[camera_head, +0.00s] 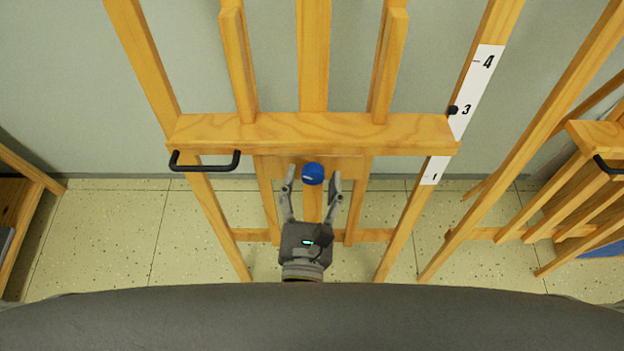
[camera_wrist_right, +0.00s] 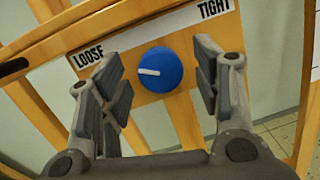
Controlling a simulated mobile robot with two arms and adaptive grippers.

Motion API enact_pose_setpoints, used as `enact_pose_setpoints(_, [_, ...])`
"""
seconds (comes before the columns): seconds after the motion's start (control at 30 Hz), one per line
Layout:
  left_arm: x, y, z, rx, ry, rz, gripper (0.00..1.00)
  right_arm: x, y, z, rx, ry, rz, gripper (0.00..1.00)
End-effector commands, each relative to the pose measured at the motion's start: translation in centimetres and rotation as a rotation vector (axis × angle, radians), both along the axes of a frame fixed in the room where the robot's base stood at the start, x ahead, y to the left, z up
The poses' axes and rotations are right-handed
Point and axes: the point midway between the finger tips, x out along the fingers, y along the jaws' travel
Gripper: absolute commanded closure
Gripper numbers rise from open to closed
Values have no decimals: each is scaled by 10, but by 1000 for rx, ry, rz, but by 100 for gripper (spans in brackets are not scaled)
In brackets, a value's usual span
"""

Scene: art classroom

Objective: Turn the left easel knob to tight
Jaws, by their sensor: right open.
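The blue round knob (camera_head: 313,174) is on the wooden easel (camera_head: 385,133), below its crossbar. In the right wrist view the knob (camera_wrist_right: 160,70) has a white pointer line directed left, on the side of the LOOSE label (camera_wrist_right: 88,54). The TIGHT label (camera_wrist_right: 214,9) is at the upper right. My right gripper (camera_head: 312,183) is open, with its fingers at either side of the knob. In the wrist view a gap shows between the knob and each finger pad. My left gripper is not in view.
A black handle (camera_head: 204,166) sticks out from the crossbar's left end. A white number scale (camera_head: 476,92) with a black marker runs up the right post. Another easel (camera_head: 560,180) stands at the right, and a wooden piece (camera_head: 20,195) at the left. Speckled floor lies below.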

Motion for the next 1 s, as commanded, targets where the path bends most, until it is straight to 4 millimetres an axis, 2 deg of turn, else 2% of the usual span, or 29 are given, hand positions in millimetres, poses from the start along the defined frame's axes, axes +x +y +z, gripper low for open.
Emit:
enact_pose_setpoints(0.1, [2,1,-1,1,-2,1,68,6,0,0,2,0,0,42])
enact_pose_setpoints(0.37, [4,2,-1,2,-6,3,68,7,0,0,1,0,1,42])
enact_pose_setpoints(0.73, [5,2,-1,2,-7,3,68,7,0,0,1,1,0,87])
enact_pose_setpoints(1.0, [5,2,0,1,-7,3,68,7,0,0,30,1,-6,87])
